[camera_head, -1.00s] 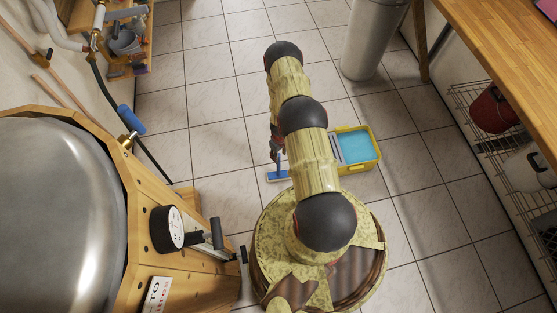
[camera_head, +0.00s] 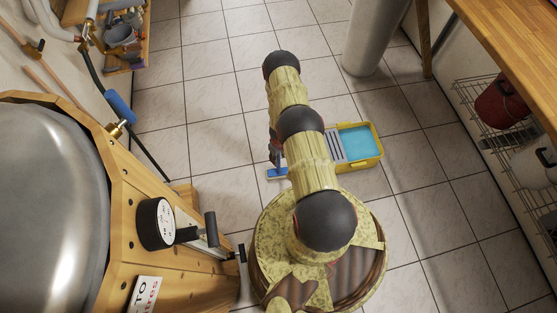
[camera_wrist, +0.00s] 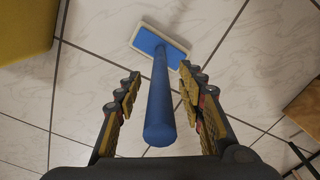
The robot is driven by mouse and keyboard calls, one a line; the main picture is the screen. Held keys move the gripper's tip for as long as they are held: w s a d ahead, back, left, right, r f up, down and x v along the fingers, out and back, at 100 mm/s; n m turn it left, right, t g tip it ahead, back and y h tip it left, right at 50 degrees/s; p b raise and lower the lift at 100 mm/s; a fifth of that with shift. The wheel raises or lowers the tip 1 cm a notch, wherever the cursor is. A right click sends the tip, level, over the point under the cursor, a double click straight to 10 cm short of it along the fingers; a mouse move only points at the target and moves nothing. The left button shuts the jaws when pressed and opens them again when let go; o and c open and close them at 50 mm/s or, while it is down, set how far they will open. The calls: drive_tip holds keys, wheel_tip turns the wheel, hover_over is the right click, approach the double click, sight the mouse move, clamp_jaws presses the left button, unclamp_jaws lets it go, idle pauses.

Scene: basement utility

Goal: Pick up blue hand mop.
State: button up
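My gripper (camera_wrist: 163,92) is open, with one finger on each side of the handle. Gaps show between handle and fingers. In the head view my gripper (camera_head: 275,153) is above the mop, partly hidden by my arm.
A yellow bucket (camera_head: 374,160) with blue water stands right of my arm. A metal tank in a wooden frame (camera_head: 150,262) with a gauge is close on the left. A grey cylindrical bin (camera_head: 370,40) stands at the back, a wooden counter on the right.

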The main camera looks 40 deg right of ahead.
drive_tip(key=shift+c, duration=0.9)
drive_tip(key=c, duration=0.8)
clamp_jaws()
drive_tip(key=shift+r, duration=0.15)
